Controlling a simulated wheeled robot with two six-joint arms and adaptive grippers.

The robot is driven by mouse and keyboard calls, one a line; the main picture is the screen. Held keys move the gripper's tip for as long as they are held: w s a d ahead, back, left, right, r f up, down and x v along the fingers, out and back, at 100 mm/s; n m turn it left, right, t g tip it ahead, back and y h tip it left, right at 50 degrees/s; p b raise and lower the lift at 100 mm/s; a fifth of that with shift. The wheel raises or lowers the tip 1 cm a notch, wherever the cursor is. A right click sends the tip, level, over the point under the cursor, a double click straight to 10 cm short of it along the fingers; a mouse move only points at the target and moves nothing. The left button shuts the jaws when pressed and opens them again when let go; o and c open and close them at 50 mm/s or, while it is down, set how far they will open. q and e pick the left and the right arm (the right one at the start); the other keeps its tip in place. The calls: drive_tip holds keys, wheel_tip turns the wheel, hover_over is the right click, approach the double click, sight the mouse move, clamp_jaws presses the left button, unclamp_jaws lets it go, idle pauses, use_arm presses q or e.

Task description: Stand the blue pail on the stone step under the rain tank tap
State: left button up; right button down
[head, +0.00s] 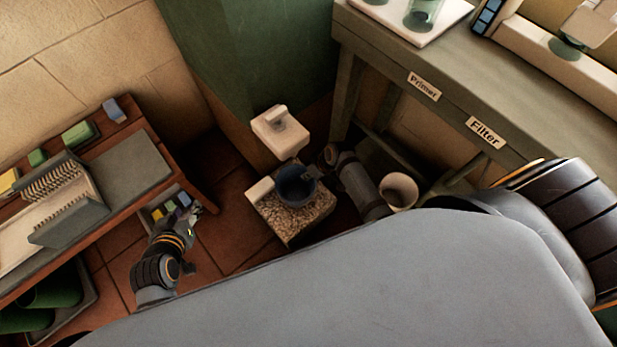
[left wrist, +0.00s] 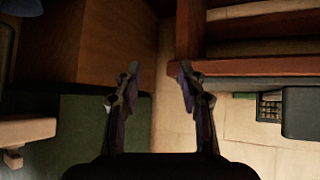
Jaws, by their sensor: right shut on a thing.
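The blue pail (head: 296,192) is upright over the stone step (head: 288,226), just below the pale tap block (head: 280,132) on the green rain tank (head: 245,55). Whether its base touches the step cannot be told, because the pail hides that spot. My right gripper (head: 314,171) is shut on the pail's right side at the rim. My left gripper (head: 194,214) is low beside the wooden bench at the left, away from the pail. In the left wrist view my left gripper (left wrist: 157,86) has its fingers apart with nothing between them.
A white pot (head: 398,191) stands right of my right arm. The grey table (head: 385,55) with Primer and Filter labels is at the upper right. The wooden bench (head: 180,163) holds a rack and sponges. Tiled floor (head: 235,232) is clear between bench and step.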

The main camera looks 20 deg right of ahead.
drive_tip(key=shift+f+b, duration=0.75)
drive_tip(key=shift+f, duration=0.05)
use_arm(q)
drive_tip(key=w+r+t, duration=0.6)
drive_tip(key=w+r, duration=0.1)
drive_tip(key=r, duration=0.4)
drive_tip(key=shift+a+r, duration=0.3)
drive_tip(key=shift+w+r, duration=0.1)
drive_tip(key=shift+r, duration=0.05)
use_arm(e)
drive_tip(key=shift+f, duration=0.15)
drive_tip(key=c, duration=1.6)
unclamp_jaws()
drive_tip(key=shift+o, duration=0.4)
